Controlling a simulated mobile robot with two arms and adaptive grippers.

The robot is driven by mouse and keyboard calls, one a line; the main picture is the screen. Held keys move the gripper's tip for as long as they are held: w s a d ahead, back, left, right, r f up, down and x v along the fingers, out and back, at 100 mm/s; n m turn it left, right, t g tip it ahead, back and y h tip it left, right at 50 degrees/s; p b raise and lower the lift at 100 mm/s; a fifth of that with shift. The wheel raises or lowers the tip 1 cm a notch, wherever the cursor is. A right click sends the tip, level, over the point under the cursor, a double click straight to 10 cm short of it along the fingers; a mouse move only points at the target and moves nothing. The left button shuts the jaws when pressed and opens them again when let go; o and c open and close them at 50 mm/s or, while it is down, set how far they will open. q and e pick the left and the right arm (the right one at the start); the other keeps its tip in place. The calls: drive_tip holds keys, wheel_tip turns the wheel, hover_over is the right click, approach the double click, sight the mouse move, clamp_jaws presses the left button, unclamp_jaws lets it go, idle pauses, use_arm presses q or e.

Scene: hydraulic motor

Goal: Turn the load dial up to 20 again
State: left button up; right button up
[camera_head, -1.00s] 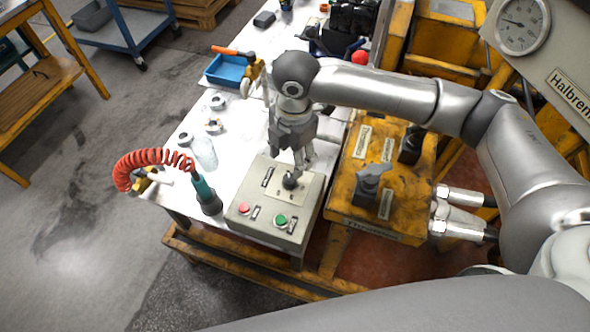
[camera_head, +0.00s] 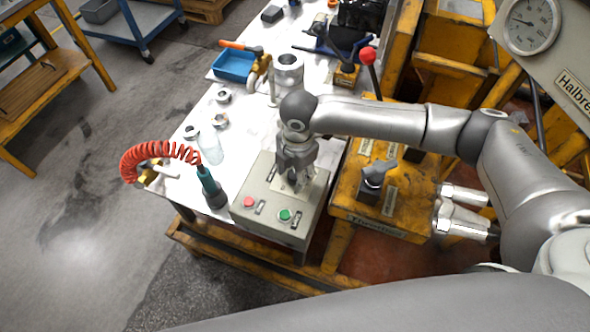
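A grey control box (camera_head: 262,225) stands at the front edge of the white table, with a red button (camera_head: 249,202) and a green button (camera_head: 285,215). A dark dial knob was visible on its top plate a second ago. My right gripper (camera_head: 293,186) now points down over that spot and hides most or all of the knob. Its fingertips are at the plate, but I cannot tell whether they are closed on the knob. My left gripper is not in view. A round pressure gauge (camera_head: 532,24) is at the top right; its reading is too small to tell.
A yellow box with a grey handle (camera_head: 374,172) stands right of the control box. A green-tipped air tool (camera_head: 211,188) on a red coiled hose (camera_head: 150,155) is close on the left. A red-ball lever (camera_head: 367,56) rises behind my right arm. A blue tray (camera_head: 233,65) lies farther back.

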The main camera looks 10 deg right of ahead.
drive_tip(key=c, duration=0.7)
drive_tip(key=shift+r+m+p, duration=0.25)
drive_tip(key=shift+m+p, duration=0.25)
drive_tip(key=shift+p, duration=0.45)
drive_tip(key=shift+c, duration=0.2)
drive_tip(key=m+p, duration=0.6)
drive_tip(key=p, duration=0.2)
drive_tip(key=shift+a+m+p, duration=0.1)
drive_tip(key=shift+m+p, duration=0.2)
drive_tip(key=shift+p, duration=0.1)
drive_tip(key=m+p, duration=0.2)
drive_tip(key=shift+m, duration=0.4)
use_arm(q)
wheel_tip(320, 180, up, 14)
drive_tip(key=p, duration=0.1)
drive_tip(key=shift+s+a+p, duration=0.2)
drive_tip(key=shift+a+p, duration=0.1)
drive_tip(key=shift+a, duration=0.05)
use_arm(e)
drive_tip(key=shift+f+m+h, duration=0.2)
drive_tip(key=shift+m+h, duration=0.1)
drive_tip(key=shift+m, duration=0.4)
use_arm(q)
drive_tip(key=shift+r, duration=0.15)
use_arm(e)
drive_tip(key=o, duration=1)
drive_tip(key=shift+o, duration=0.2)
